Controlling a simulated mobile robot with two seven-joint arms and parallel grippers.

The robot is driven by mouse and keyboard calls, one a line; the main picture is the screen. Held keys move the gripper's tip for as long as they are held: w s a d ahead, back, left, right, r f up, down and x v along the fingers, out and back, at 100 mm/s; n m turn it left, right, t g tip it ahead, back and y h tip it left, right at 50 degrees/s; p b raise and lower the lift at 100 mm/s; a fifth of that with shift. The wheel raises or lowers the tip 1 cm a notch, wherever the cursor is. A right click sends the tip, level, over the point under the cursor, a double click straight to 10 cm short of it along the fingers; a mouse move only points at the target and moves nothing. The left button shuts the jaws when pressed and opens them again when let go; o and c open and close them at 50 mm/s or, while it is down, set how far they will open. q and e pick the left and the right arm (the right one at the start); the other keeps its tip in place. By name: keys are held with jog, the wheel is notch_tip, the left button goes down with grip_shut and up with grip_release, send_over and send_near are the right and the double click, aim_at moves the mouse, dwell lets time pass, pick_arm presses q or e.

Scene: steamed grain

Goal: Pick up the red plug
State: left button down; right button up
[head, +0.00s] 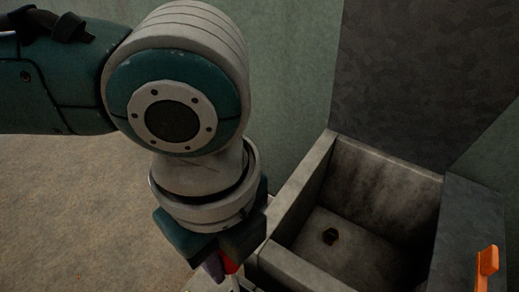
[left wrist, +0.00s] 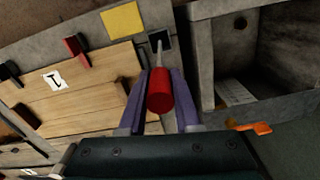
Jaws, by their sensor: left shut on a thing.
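The red plug (left wrist: 159,92) is a red cylinder with a thin metal shaft, seen in the left wrist view between the two purple fingers of my left gripper (left wrist: 158,90). The gripper is shut on it. The shaft points to a small dark square (left wrist: 160,39) on the grey surface beyond; I cannot tell whether it touches. In the head view a bit of the red plug (head: 230,265) shows below my left gripper (head: 222,268), mostly hidden by the wrist. My right gripper is not in view.
A stone basin (head: 330,235) with a drain hole stands right of my left gripper. An orange handle (head: 487,262) is at the far right.

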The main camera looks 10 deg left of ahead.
pick_arm(q)
jog(key=shift+r, duration=0.1)
notch_tip(320, 180, up, 20)
jog(key=p, duration=0.3)
dwell(0.4)
jog(key=shift+r+p, duration=2.95)
jog(key=shift+p, duration=7.4)
